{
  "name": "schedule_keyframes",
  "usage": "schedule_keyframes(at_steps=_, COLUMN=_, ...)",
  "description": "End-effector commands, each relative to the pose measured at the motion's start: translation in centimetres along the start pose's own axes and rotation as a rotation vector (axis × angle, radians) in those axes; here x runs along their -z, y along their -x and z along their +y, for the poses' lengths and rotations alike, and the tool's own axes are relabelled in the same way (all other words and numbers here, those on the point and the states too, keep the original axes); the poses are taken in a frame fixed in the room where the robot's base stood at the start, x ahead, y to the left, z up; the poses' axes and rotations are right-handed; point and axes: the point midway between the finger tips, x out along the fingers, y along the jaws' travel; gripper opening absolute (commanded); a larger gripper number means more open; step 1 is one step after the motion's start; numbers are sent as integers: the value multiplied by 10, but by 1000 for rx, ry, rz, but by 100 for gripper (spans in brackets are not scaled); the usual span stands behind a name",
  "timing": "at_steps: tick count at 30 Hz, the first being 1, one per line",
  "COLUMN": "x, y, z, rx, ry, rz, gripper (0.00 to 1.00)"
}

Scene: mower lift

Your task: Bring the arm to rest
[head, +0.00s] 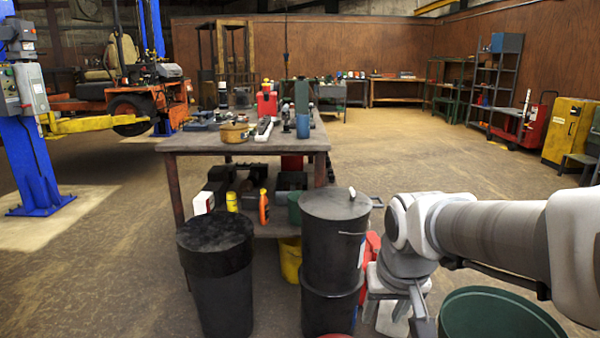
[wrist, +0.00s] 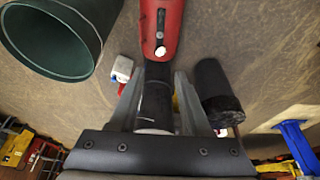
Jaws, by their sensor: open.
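My arm reaches in from the right of the head view, with my gripper (head: 408,318) hanging at its end, right of the stacked black drums (head: 333,235) and partly cut off by the bottom edge. In the wrist view my gripper (wrist: 160,82) has its two grey fingers spread apart. A black cylindrical shape (wrist: 155,100) shows between or beyond the fingers; I cannot tell its distance, and I see no grip on it.
A large green bin (head: 495,318) stands under my arm; it also shows in the wrist view (wrist: 52,40). A black bin (head: 217,280) stands left of the drums. A cluttered workbench (head: 190,143) is behind them. Open floor (head: 430,155) lies at the back right.

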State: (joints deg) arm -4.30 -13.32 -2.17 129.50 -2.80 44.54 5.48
Motion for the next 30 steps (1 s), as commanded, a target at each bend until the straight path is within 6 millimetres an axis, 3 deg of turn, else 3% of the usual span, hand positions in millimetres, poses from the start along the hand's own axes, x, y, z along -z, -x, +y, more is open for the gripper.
schedule_keyframes(at_steps=6, x=-44, y=44, z=6, rx=12, ry=9, rz=76, gripper=48)
schedule_keyframes(at_steps=16, x=-101, y=73, z=9, rx=15, ry=25, rz=159, gripper=48)
schedule_keyframes(at_steps=30, x=-60, y=186, z=9, rx=15, ry=27, rz=154, gripper=48)
